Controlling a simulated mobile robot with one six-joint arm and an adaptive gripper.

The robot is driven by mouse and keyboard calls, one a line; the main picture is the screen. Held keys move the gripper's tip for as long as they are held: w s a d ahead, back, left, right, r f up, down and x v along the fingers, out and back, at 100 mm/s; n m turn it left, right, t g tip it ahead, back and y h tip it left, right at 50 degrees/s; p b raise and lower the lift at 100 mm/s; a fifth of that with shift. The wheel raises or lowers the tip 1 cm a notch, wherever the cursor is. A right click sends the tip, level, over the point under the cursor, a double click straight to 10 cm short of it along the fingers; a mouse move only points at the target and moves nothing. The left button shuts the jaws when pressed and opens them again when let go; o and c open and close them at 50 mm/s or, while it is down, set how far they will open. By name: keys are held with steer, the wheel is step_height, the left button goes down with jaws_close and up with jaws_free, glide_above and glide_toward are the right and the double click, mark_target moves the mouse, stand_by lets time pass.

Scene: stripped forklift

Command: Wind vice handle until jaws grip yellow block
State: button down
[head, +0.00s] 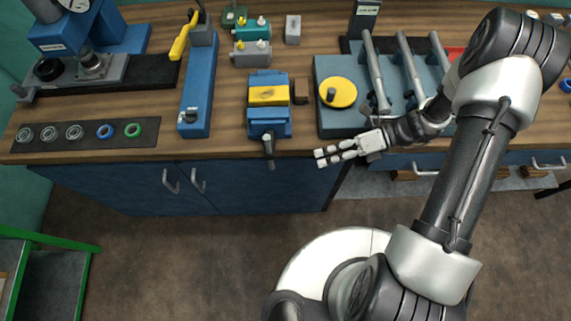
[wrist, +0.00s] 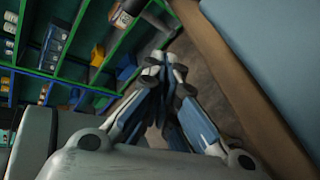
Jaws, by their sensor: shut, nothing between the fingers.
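The blue vice (head: 267,113) stands at the front edge of the wooden bench in the head view. The yellow block (head: 268,96) lies across its top, at the jaws; I cannot tell whether there is a gap beside it. The vice handle (head: 269,148) hangs at the front, over the bench edge, pointing down. My gripper (head: 318,158) is to the right of the handle, apart from it, just off the bench front and pointing left. Its fingers are shut and empty. The wrist view shows the fingertips (wrist: 165,65) together, with no vice or block in sight.
Right of the vice are a small brown block (head: 300,91) and a blue-grey plate (head: 325,117) with a yellow disc (head: 338,92) and several levers. A blue fixture with a yellow lever (head: 196,100) stands left. Open floor (head: 180,260) lies in front of the cabinets.

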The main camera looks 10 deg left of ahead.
steer(key=s+d+f+n+t+y+b, duration=0.25)
steer(key=f+n+t+y, duration=0.2)
steer(key=n, duration=0.45)
steer(key=a+b, duration=0.2)
steer(key=a, duration=1.1)
steer(key=shift+s+f+n+y, duration=0.15)
steer(key=shift+f+n+y, duration=0.15)
steer(key=shift+y, duration=0.05)
steer(key=shift+s+a+f, duration=0.15)
steer(key=shift+a+f, duration=0.1)
steer(key=shift+a, duration=0.15)
